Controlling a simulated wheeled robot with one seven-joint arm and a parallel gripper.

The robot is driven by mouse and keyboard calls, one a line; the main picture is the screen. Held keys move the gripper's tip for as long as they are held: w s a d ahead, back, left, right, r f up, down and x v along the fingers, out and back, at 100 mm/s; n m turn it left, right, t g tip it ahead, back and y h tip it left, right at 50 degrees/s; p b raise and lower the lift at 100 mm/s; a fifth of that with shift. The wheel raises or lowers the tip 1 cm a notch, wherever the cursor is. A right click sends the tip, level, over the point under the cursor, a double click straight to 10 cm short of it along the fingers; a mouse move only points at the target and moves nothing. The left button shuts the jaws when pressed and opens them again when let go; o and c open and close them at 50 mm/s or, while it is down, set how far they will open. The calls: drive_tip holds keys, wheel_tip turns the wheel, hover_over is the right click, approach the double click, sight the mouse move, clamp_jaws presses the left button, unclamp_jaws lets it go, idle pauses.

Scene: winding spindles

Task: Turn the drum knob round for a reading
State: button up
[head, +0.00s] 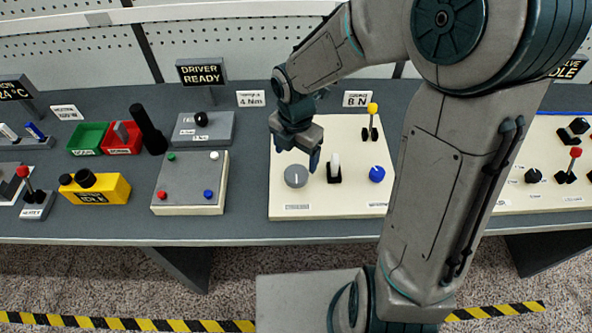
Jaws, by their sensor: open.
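A cream panel (330,205) lies on the grey bench and carries several controls. A round grey knob (295,177) sits at its left, and a blue knob (377,174) at its right. The labels below them are too small to read, so I cannot tell which is the drum knob. My gripper (297,154) points down with its fingers apart and empty, just above and behind the grey knob in the picture. Whether it touches the knob is not clear.
A white rocker switch (334,168) stands close right of the grey knob. A yellow-tipped lever (372,121) rises at the panel's back right. A grey box with coloured buttons (190,184) sits to the left. The panel's front strip is clear.

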sight(296, 173)
wheel_tip(296, 173, down, 8)
drive_tip(key=shift+r+b, duration=0.25)
drive_tip(key=shift+b, duration=0.1)
drive_tip(key=c, duration=1)
